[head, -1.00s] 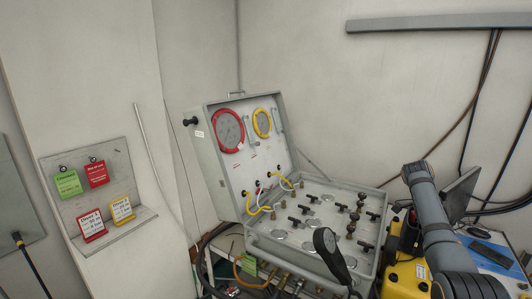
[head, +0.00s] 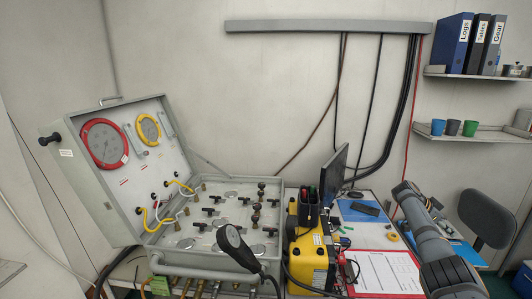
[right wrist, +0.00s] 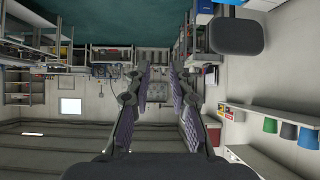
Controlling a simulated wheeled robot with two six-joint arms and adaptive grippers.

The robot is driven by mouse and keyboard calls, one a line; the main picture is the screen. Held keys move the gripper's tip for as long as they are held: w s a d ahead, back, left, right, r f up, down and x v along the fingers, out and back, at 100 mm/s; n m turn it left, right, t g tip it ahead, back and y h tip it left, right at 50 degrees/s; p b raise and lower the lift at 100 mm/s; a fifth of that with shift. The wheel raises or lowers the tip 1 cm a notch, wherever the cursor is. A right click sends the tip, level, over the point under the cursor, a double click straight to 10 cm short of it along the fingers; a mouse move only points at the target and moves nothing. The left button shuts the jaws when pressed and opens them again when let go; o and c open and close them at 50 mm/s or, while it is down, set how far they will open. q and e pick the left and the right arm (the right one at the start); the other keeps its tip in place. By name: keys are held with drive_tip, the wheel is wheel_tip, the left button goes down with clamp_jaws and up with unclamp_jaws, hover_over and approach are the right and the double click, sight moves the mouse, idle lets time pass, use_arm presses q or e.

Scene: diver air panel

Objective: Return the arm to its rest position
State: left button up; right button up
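My right gripper (right wrist: 160,82) shows in the right wrist view with its two fingers apart and nothing between them. Beyond the fingers is open room, with a far wall and shelving. In the head view my right arm (head: 430,240) rises from the lower right in front of the desk; I cannot make out its fingers there. My left arm and gripper are not in view. The diver air panel (head: 85,203) stands open at the left of the head view, apart from my right arm.
A yellow case (head: 308,255) stands between panel and desk. A monitor (head: 334,175), a red-edged sheet (head: 385,272) and a dark chair (head: 487,217) are near my right arm.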

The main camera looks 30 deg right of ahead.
drive_tip(key=s+d+f+n+t+h, duration=0.2)
drive_tip(key=d+f+n, duration=0.1)
drive_tip(key=f+n, duration=0.7)
drive_tip(key=s+a+f+n+t+y, duration=0.1)
drive_tip(key=s+f+n+t, duration=0.5)
drive_tip(key=s+f+n, duration=1.1)
drive_tip(key=s+a+f+m+g+y, duration=0.1)
drive_tip(key=s+a+f+y, duration=0.15)
drive_tip(key=a+f, duration=1.05)
drive_tip(key=s+a+f+y, duration=0.2)
drive_tip(key=a+f+y, duration=0.1)
drive_tip(key=a+f, duration=1.05)
drive_tip(key=s+a+f+m+y, duration=0.1)
drive_tip(key=a+f+y, duration=0.15)
drive_tip(key=a, duration=1.35)
drive_tip(key=s+a+f+m+y, duration=0.1)
drive_tip(key=a+f, duration=0.2)
drive_tip(key=a, duration=1.3)
drive_tip(key=shift+g, duration=0.3)
drive_tip(key=f+b, duration=0.2)
drive_tip(key=d+f+b, duration=0.1)
drive_tip(key=f+b, duration=0.1)
drive_tip(key=f, duration=0.1)
drive_tip(key=shift+d+b, duration=0.15)
drive_tip(key=shift+b, duration=0.15)
